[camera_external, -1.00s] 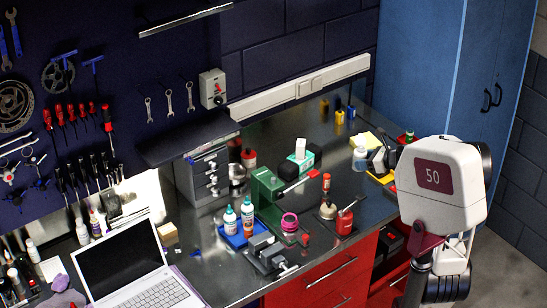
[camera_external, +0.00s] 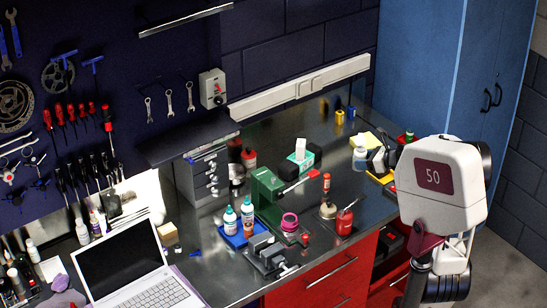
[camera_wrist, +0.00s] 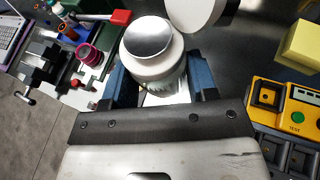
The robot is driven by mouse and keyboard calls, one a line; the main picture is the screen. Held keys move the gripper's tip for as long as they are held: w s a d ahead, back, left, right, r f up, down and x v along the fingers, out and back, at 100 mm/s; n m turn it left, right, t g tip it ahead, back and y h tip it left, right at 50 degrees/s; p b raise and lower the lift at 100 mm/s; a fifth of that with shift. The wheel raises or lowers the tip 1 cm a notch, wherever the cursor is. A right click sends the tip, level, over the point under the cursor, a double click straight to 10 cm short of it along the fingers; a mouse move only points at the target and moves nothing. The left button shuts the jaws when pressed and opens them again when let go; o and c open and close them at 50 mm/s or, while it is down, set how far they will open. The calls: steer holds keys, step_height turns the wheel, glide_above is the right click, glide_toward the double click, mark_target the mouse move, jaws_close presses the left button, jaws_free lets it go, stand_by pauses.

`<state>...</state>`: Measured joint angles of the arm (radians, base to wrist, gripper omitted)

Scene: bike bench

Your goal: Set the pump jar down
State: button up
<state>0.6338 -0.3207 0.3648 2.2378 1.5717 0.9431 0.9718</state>
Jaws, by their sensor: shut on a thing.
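The pump jar (camera_wrist: 150,58) is a pale, rounded jar with a silvery top, seen from above in the wrist view. My gripper (camera_wrist: 160,82) is shut on it, with a blue finger on each side. In the external view the jar (camera_external: 360,157) shows as a small pale, upright container at the right rear of the bench, and my gripper (camera_external: 369,160) reaches it from the right. Whether the jar's base touches the bench cannot be told. A white rounded shape overlaps the top edge of the wrist view, and I cannot tell what it is.
A yellow block (camera_wrist: 302,45) and a yellow tester (camera_wrist: 268,98) lie right of the jar in the wrist view. Dark bare bench lies behind the jar.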

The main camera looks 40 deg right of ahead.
steer(key=shift+w+d+f+n+g+y, duration=1.2)
steer(key=shift+w+d+f, duration=0.9)
steer(key=shift+w, duration=1.55)
steer(key=shift+w+d+f+n+g+y, duration=0.9)
steer(key=shift+w+d+f+n, duration=0.85)
steer(key=shift+w, duration=1.9)
steer(key=shift+w+d+f+n+g+y, duration=1.1)
steer(key=shift+w+d+f, duration=1.35)
steer(key=shift+w, duration=1.2)
steer(key=shift+a, duration=0.1)
steer(key=shift+w, duration=0.1)
steer(key=w+d, duration=0.2)
steer(key=w, duration=0.2)
steer(key=w+d+f, duration=0.1)
steer(key=w+d, duration=0.1)
steer(key=w, duration=0.3)
steer(key=w+d, duration=0.2)
steer(key=w, duration=0.3)
steer(key=shift+w+d+f, duration=0.15)
steer(key=shift+w+f, duration=0.1)
steer(key=shift+f, duration=0.05)
steer(key=shift+f, duration=1.75)
steer(key=shift+f, duration=0.1)
